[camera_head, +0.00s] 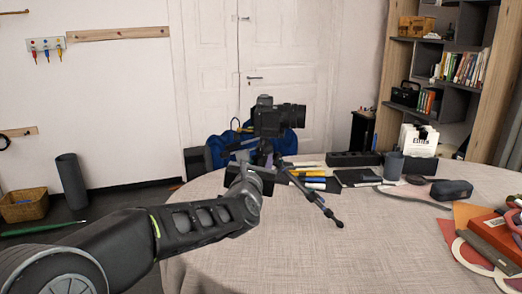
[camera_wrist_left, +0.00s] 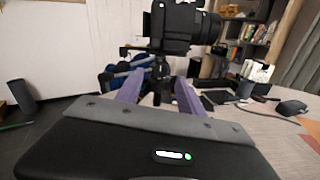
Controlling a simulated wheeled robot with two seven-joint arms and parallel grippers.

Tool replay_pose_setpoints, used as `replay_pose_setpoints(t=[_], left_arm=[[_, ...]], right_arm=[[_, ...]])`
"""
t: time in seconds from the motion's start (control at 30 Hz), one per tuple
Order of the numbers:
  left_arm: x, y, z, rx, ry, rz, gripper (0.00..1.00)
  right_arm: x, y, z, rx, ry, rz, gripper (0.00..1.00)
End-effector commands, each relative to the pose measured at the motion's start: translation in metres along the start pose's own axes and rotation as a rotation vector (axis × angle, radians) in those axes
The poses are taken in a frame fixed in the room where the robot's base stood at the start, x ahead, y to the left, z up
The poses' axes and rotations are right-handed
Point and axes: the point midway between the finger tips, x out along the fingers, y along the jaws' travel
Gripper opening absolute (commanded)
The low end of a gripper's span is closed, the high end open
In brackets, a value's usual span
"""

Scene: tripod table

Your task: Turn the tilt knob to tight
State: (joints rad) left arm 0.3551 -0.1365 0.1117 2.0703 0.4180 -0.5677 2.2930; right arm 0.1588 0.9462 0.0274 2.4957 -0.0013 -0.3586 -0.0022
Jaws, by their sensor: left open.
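A black camera (camera_head: 268,117) with a long lens sits on a small dark tripod (camera_head: 318,203) on the round table. It also fills the top of the left wrist view (camera_wrist_left: 178,25). Below it is the tripod head (camera_wrist_left: 158,60), with a dark bar or handle (camera_wrist_left: 118,74) sticking out to the left. I cannot tell for sure which part is the tilt knob. My left gripper (camera_wrist_left: 160,90) is open, its two purple fingers on either side of the tripod's centre below the camera. In the head view my left gripper hides part of the tripod. My right gripper is not in view.
The table (camera_head: 330,255) has a pale cloth and is clear at the front. Pens and markers (camera_head: 310,178), a black tray (camera_head: 355,158), a grey cup (camera_head: 393,165) and a dark case (camera_head: 452,190) lie behind and right of the tripod. Red and orange items (camera_head: 495,240) lie at the right.

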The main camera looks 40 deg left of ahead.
Motion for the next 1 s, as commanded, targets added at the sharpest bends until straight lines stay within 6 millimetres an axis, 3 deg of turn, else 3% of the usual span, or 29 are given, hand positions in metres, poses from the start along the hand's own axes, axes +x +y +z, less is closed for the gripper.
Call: replay_pose_setpoints(t=[0.43,0.77,1.0], left_arm=[[0.062,-0.001,0.000,0.000,0.001,-0.002,0.45],[0.067,-0.001,-0.001,0.000,0.000,-0.002,0.45],[0.067,-0.001,-0.001,0.000,0.000,-0.002,0.27]], right_arm=[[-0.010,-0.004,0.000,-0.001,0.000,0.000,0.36],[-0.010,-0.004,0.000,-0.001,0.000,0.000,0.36],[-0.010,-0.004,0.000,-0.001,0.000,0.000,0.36]])
